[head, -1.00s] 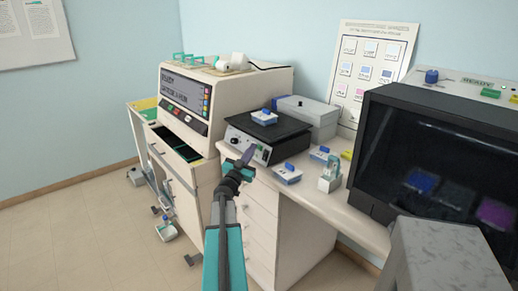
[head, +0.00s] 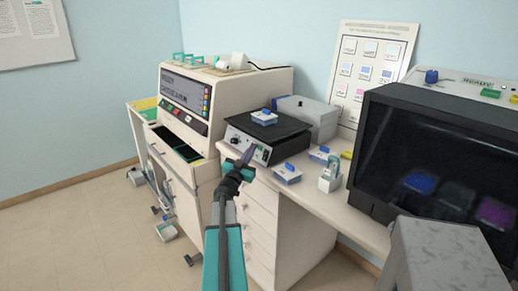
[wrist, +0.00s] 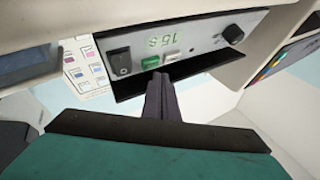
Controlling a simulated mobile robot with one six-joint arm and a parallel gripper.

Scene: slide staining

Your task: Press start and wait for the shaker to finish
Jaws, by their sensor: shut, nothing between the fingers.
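The shaker (head: 240,143) is a grey box with a black platform on the bench. A blue-and-white slide holder (head: 264,117) sits on the platform. In the wrist view its front panel (wrist: 205,48) appears upside down, with a lit green display (wrist: 165,41), a black switch (wrist: 121,62), a green button (wrist: 151,62), a pale button (wrist: 173,57) and a black knob (wrist: 232,35). My gripper (head: 248,153) is shut and empty in front of the panel. In the wrist view its fingertips (wrist: 160,76) are just by the green button; I cannot tell whether they touch it.
Blue-and-white holders (head: 287,174) and a small pale-green-and-white device (head: 329,178) stand right of the shaker. A large cream machine (head: 185,98) stands left, with an open drawer below. A dark-fronted cabinet (head: 440,150) stands right. Floor at left is mostly clear.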

